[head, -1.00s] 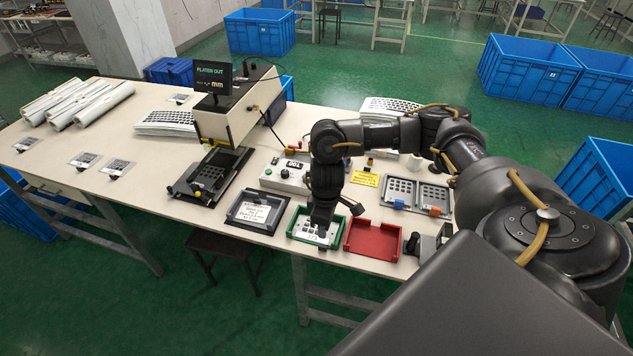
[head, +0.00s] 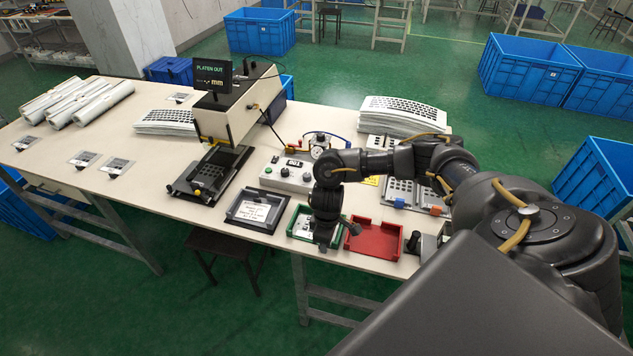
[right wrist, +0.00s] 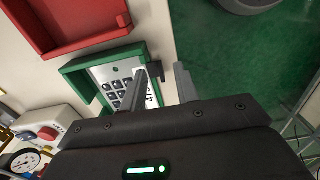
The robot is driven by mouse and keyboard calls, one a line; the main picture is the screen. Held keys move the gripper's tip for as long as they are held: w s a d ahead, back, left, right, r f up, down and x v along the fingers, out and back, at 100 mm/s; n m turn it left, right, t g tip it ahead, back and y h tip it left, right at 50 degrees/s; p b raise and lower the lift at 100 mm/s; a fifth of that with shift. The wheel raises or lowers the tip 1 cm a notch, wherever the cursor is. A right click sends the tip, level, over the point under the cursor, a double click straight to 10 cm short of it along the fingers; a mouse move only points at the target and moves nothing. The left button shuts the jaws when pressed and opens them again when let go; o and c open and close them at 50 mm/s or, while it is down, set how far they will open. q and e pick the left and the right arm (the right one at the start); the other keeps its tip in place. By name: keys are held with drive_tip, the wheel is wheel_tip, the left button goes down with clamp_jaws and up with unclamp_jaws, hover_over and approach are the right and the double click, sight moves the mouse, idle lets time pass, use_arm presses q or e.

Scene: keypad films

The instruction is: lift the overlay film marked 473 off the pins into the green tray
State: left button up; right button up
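The green tray (head: 293,229) stands at the front edge of the table; it also shows in the right wrist view (right wrist: 75,72). A pale film with dark key squares (right wrist: 117,84) lies in it. Its label beside a finger looks like 473, partly hidden. My right gripper (head: 325,243) is low at the tray's right front. In the right wrist view its fingers (right wrist: 163,72) are apart, one over the film and one past it towards the table edge. I see nothing clamped between them. My left gripper is out of view.
A red tray (head: 375,240) stands just right of the green one. A dark frame with a white card (head: 257,211) is to its left. A control box (head: 287,177) and gauge (head: 318,152) stand behind. The press (head: 228,125) has its platen (head: 200,182) out.

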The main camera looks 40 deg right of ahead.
drive_tip(key=shift+f, duration=0.95)
clamp_jaws()
drive_tip(key=shift+r, duration=0.1)
